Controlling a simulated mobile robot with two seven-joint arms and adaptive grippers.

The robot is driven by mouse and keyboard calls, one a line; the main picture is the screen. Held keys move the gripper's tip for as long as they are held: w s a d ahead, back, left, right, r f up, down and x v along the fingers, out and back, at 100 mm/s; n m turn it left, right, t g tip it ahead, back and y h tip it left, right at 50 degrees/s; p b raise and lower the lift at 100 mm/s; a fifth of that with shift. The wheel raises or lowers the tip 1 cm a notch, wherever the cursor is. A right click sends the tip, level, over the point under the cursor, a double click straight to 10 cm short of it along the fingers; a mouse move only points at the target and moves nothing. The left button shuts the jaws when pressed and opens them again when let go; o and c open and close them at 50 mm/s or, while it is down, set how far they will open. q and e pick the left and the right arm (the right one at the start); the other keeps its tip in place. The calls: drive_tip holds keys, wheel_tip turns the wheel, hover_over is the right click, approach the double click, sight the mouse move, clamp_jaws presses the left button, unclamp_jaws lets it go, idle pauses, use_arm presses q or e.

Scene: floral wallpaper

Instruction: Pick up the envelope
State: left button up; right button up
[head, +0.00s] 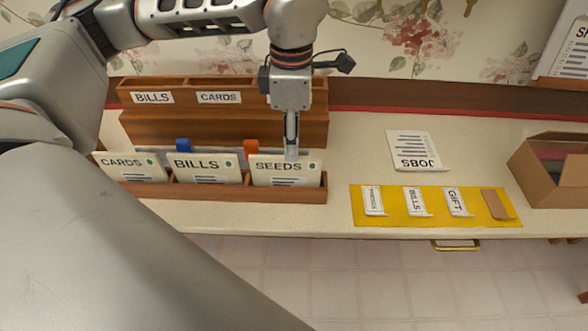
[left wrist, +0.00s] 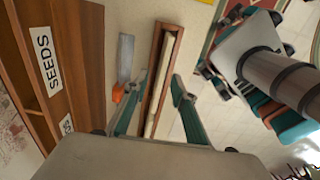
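Three cream envelopes stand upright in a low wooden tray (head: 240,192): the CARDS envelope (head: 128,168), the BILLS envelope (head: 205,170) and the SEEDS envelope (head: 285,174). My left gripper (head: 291,152) points down at the top edge of the SEEDS envelope, with its tip partly overlapping it. In the left wrist view the two fingers (left wrist: 160,98) are apart, one on each side of the envelope's thin edge (left wrist: 164,68). A gap shows between the envelope and the fingers.
A wooden sorter (head: 223,122) with labelled slots stands behind the tray. To the right are a JOBS sheet (head: 414,148), a yellow mat (head: 385,219) with small cards, and an open cardboard box (head: 567,178).

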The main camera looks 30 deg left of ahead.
sight(285, 164)
use_arm(q)
drive_tip(key=shift+s+a+f, duration=0.1)
drive_tip(key=shift+s+f, duration=0.1)
drive_tip(key=shift+f, duration=0.25)
drive_tip(key=shift+s+a+f, duration=0.1)
drive_tip(key=shift+s+f, duration=0.05)
drive_tip(key=shift+f, duration=0.3)
drive_tip(key=f, duration=0.4)
drive_tip(key=shift+s+a+f, duration=0.15)
drive_tip(key=shift+s+a, duration=0.15)
drive_tip(key=shift+a, duration=0.05)
drive_tip(key=shift+w+f, duration=0.1)
drive_tip(key=shift+f, duration=0.15)
drive_tip(key=shift+c, duration=0.4)
clamp_jaws()
